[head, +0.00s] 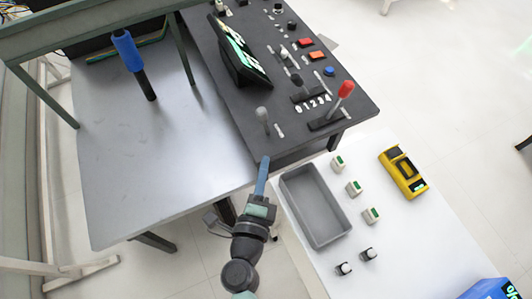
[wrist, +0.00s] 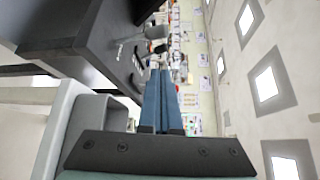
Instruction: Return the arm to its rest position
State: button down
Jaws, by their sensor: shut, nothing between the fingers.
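My gripper (head: 264,170) has long blue fingers and shows in the middle of the head view, between the grey table and the white table. In the wrist view its two fingers (wrist: 161,90) lie side by side, closed together, with nothing seen between them. My dark arm comes up from the bottom of the head view. The fingertips are close to the front edge of the black control panel (head: 224,85) in the picture; whether they touch it I cannot tell.
A grey tray (head: 288,184) stands on the white table (head: 430,235), right of my gripper. Several small green-topped blocks and a yellow meter (head: 403,172) lie beyond it. The panel carries a red-handled lever (head: 345,90) and a screen (head: 240,50).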

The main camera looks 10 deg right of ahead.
dwell(0.7)
jog(key=w+a+r+n+t+y, duration=0.2)
jog(key=w+r+n+t, duration=0.15)
jog(key=r, duration=0.65)
jog(key=w+a+r+n+t+y, duration=0.25)
jog(key=r+n, duration=0.25)
jog(key=r, duration=0.6)
jog(key=w+a+r+n+t+y, duration=0.2)
jog(key=w+r+n, duration=0.15)
jog(key=r, duration=0.65)
jog(key=s+r+n+t+y, duration=0.1)
jog(key=s+r+n+y, duration=0.1)
jog(key=r+n, duration=0.5)
jog(key=s+r+n+y, duration=0.2)
jog(key=s+r+n, duration=0.1)
jog(key=r, duration=0.9)
jog(key=s+d+r+n+t+h, duration=0.1)
jog(key=s+r+h, duration=0.4)
jog(key=r, duration=0.6)
jog(key=shift+s+d+t+h, duration=0.35)
jog(key=shift+s+d+t, duration=0.45)
jog(key=shift+s+d, duration=0.3)
